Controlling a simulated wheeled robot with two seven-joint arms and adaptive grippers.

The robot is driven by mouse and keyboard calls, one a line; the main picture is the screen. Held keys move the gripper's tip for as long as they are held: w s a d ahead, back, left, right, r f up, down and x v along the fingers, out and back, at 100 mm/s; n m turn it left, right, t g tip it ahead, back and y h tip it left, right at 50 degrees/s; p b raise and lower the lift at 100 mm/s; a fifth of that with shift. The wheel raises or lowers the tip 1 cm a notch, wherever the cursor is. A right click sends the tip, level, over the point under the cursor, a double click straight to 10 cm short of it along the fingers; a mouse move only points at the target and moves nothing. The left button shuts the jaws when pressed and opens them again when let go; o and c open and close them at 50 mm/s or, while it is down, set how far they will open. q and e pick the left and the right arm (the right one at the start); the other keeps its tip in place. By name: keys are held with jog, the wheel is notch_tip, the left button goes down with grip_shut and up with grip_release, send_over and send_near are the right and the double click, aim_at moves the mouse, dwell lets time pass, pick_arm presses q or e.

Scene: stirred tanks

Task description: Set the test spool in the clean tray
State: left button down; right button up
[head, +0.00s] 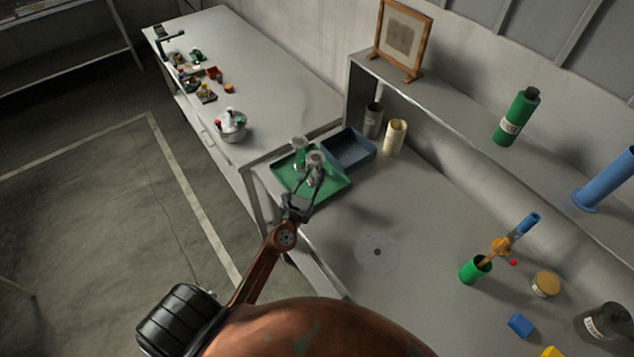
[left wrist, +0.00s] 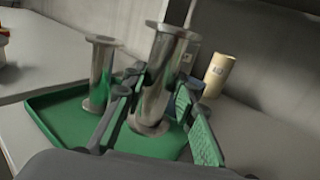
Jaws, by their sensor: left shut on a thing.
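My left gripper (head: 308,190) is shut on a shiny metal spool (head: 316,160), a flanged cylinder. In the left wrist view the held spool (left wrist: 160,80) is slightly tilted between the two fingers of the gripper (left wrist: 158,112). Its lower flange is over the green tray (head: 335,191); I cannot tell if it touches the tray floor. A second metal spool (head: 298,146) stands in the green tray; in the left wrist view it (left wrist: 101,76) is left of the held one. A dark blue tray (head: 350,147) adjoins behind. No label shows which tray is the clean one. My right gripper is out of view.
A cream cylinder (head: 395,137) and a grey one (head: 373,120) stand behind the blue tray. A side table (head: 262,75) holds a metal bowl (head: 231,126) and small items. A green cup (head: 475,269) is on the right. The bench around the pale disc (head: 377,252) is clear.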

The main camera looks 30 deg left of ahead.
pick_arm(q)
jog(key=shift+w+a+f, duration=0.1)
jog(key=shift+w+f, duration=0.45)
jog(key=shift+f, duration=0.15)
jog(key=shift+w+f+b, duration=0.35)
jog(key=shift+w+b, duration=0.05)
jog(key=f, duration=0.1)
jog(key=f+b, duration=0.2)
jog(key=shift+w+a+f, duration=0.1)
jog(key=shift+w+f, duration=0.2)
jog(key=shift+f, duration=0.1)
jog(key=shift+r, duration=0.1)
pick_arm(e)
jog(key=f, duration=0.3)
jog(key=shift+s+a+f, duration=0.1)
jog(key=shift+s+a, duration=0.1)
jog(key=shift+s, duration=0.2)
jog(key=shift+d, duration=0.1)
pick_arm(q)
jog(key=c, duration=1.6)
grip_release()
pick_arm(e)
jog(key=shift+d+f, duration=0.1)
pick_arm(q)
jog(key=shift+f, duration=0.2)
